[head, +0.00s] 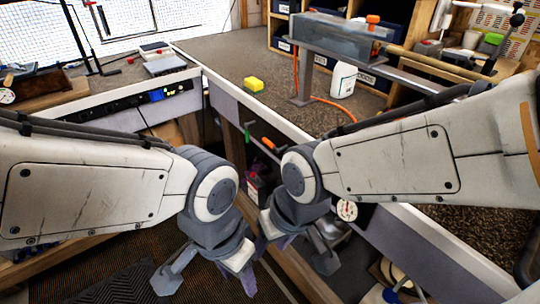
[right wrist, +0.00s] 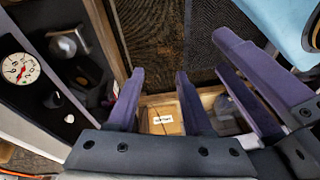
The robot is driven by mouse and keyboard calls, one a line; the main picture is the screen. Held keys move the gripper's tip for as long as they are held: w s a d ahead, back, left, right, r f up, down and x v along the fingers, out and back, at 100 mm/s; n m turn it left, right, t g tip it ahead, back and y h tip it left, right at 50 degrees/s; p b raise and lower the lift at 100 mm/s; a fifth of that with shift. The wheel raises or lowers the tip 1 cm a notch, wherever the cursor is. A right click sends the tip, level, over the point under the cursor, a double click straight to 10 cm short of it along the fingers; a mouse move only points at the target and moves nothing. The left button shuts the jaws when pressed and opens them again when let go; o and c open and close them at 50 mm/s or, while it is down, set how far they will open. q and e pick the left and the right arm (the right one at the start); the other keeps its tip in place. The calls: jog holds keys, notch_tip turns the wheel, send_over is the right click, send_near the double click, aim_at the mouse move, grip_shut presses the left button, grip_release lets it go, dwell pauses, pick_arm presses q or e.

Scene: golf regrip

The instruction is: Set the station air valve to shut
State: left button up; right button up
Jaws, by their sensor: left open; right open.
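No valve handle is clearly identifiable. My right gripper (head: 293,247) is open and empty in front of the bench, apart from the gauge; its purple fingers (right wrist: 160,95) frame the right wrist view. My left gripper (head: 208,279) is open and empty, lower and left, close beside the right.
An orange handle (head: 268,143) and a green one (head: 248,127) stick out under the bench edge. A labelled wooden box (right wrist: 160,116) lies below my right fingers.

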jog(key=w+a+f+m+t+y+b, duration=0.1)
jog(key=w+a+f+m+t+b, duration=0.15)
jog(key=w+f+b, duration=0.5)
jog(key=m+t+h+b, duration=0.8)
jog(key=m+t, duration=0.7)
jog(key=m, duration=0.6)
send_near(268, 142)
jog(key=w+y, duration=0.1)
jog(key=x, duration=0.9)
jog(key=shift+w+d+f+b, duration=0.2)
jog(key=shift+w+d+b, duration=0.1)
jog(key=shift+d+b, duration=0.1)
pick_arm(q)
notch_tip(268, 142, down, 19)
jog(key=shift+d+f, duration=0.15)
jog(key=shift+f, duration=0.05)
jog(key=shift+s, duration=0.1)
pick_arm(e)
grip_shut()
